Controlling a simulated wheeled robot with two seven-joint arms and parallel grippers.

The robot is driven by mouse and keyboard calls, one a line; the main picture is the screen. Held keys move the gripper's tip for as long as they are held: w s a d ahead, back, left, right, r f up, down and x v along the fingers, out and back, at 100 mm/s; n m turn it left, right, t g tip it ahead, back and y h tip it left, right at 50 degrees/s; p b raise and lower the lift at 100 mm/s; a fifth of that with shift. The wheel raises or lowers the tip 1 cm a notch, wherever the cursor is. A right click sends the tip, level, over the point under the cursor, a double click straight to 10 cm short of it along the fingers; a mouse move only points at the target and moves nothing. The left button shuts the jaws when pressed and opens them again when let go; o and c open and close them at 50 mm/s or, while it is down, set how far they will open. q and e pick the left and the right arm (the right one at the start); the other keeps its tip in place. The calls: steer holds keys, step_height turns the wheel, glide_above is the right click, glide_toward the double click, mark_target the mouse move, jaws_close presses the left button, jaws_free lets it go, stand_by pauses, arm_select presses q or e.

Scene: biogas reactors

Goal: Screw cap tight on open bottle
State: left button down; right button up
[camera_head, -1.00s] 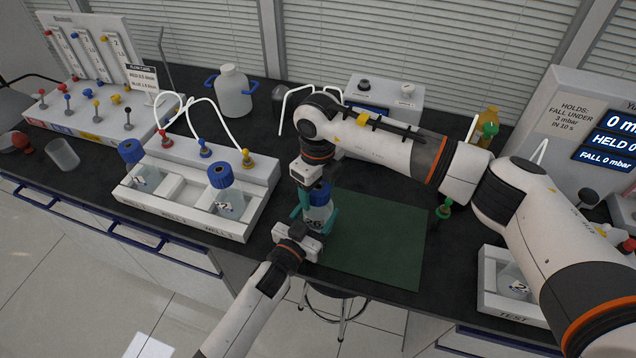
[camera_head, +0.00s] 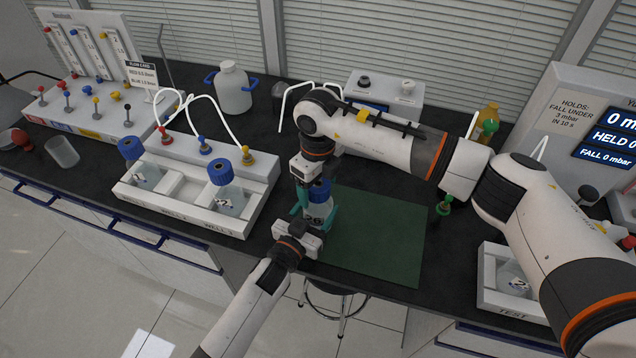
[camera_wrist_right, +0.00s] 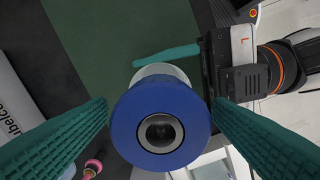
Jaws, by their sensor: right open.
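The bottle (camera_head: 316,212) stands upright at the left edge of the green mat, with a dark number on its side. A blue cap (camera_wrist_right: 160,122) with a round dark centre sits on its top; how tight it is cannot be told. My left gripper (camera_head: 315,217) comes from the front and is shut on the bottle's body, one teal finger on each side. My right gripper (camera_wrist_right: 160,108) is above the cap. Its teal fingers are open, one on each side of the cap, with small gaps. In the head view its wrist partly hides the cap (camera_head: 320,190).
The green mat (camera_head: 380,240) is bare to the right. A white rack (camera_head: 190,215) with two blue-capped bottles stands left. A white test tray (camera_head: 495,290) with a bottle is at right. A white jug (camera_head: 234,92) and a grey device (camera_head: 385,95) stand behind.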

step_height(320, 180, up, 12)
stand_by(0.5)
arm_select(q)
steer(key=shift+c, duration=1.3)
jaws_free()
steer(key=b+v, duration=0.1)
steer(key=v, duration=1.1)
steer(key=shift+b, duration=0.35)
arm_select(e)
steer(key=shift+f, duration=0.85)
